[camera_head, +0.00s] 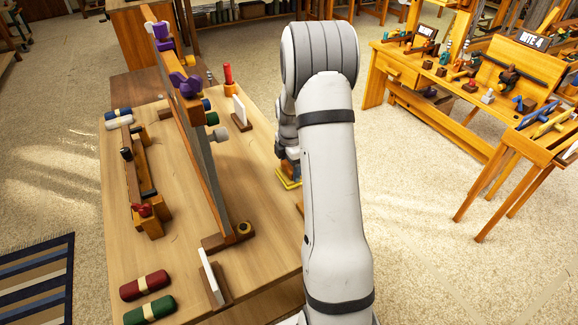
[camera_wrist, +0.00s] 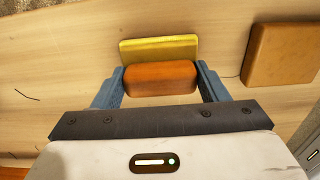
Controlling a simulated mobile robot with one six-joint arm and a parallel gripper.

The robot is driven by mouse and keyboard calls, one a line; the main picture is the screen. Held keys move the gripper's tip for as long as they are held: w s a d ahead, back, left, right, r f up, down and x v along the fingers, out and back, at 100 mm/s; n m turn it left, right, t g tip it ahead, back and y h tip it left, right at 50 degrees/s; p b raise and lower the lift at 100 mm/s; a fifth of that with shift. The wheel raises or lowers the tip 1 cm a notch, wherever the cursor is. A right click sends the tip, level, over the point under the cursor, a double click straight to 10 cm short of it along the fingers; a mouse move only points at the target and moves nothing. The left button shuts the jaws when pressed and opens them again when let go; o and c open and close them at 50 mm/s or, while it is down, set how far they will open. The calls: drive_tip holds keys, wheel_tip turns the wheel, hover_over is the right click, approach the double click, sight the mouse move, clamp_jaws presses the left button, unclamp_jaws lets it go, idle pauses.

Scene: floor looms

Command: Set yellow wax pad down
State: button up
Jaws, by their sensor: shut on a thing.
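The yellow wax pad (camera_wrist: 160,48) shows in the wrist view as a flat yellow slab with an orange-brown block (camera_wrist: 160,80) on its near side. My gripper (camera_wrist: 162,76) has its two blue fingers closed on the sides of that block. In the head view the yellow pad (camera_head: 290,182) shows at the lower end of my gripper, over the right part of the wooden table (camera_head: 262,165). My arm hides part of it. I cannot tell whether the pad touches the tabletop.
A brown wooden block (camera_wrist: 282,54) lies to the right of the pad in the wrist view. A tall wooden loom frame (camera_head: 205,165) stands mid-table. A white card (camera_head: 239,112) and red and green rolls (camera_head: 146,285) are also on the table.

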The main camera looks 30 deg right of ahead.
drive_tip(key=shift+f, duration=0.1)
drive_tip(key=o, duration=0.9)
drive_tip(key=shift+o, duration=0.2)
